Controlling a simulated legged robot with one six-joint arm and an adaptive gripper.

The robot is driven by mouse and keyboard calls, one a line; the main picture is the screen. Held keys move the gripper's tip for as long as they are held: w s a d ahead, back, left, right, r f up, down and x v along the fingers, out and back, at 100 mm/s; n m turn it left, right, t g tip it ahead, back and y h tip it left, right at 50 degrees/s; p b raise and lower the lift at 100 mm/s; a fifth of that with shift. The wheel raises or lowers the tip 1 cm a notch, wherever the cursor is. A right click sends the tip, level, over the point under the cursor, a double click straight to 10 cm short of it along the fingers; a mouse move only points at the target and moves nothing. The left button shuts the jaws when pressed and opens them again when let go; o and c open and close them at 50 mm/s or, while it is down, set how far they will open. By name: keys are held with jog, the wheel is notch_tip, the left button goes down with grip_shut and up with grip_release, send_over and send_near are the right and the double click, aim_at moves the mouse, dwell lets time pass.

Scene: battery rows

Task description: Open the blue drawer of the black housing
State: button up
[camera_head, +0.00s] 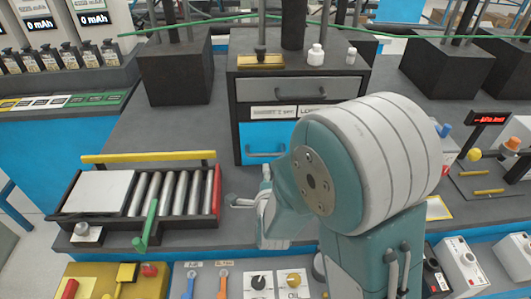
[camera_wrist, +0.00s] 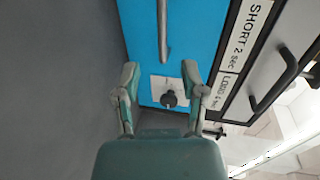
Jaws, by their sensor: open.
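The black housing (camera_head: 236,88) stands at the middle of the bench in the head view. Its blue drawer (camera_head: 258,136) is the lower one, and its front looks flush with the housing. A bar handle (camera_head: 265,154) crosses the blue front. My arm hides the drawer's right part. My gripper (camera_head: 249,187) is in front of the drawer, low and apart from the handle. In the wrist view my gripper (camera_wrist: 160,68) is open and empty, facing the blue front (camera_wrist: 198,30). The handle (camera_wrist: 162,30) lies beyond the fingertips, between their lines. A white plate with a dark knob (camera_wrist: 168,98) shows between the fingers.
A grey drawer (camera_head: 285,88) with its own handle is above the blue one, with white labels between them (camera_head: 273,111). A roller tray (camera_head: 150,192) with a green lever (camera_head: 146,228) lies left of my gripper. Control boxes (camera_head: 258,284) line the front edge. Bare bench lies left of the housing.

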aim_at(267, 155)
jog(key=w, duration=0.1)
jog(key=w+d, duration=0.1)
jog(key=w, duration=0.1)
jog(key=w+d+f, duration=0.1)
jog(key=w, duration=0.1)
jog(key=shift+d, duration=0.1)
jog(key=w, duration=0.1)
jog(key=w+a+f, duration=0.1)
jog(key=w, duration=0.1)
jog(key=w+a, duration=0.1)
jog(key=w, duration=0.1)
jog(key=shift+w+f, duration=0.15)
jog(key=shift+w, duration=0.05)
jog(key=shift+w+d, duration=0.1)
jog(key=shift+d, duration=0.55)
grip_shut()
jog(key=shift+a, duration=0.25)
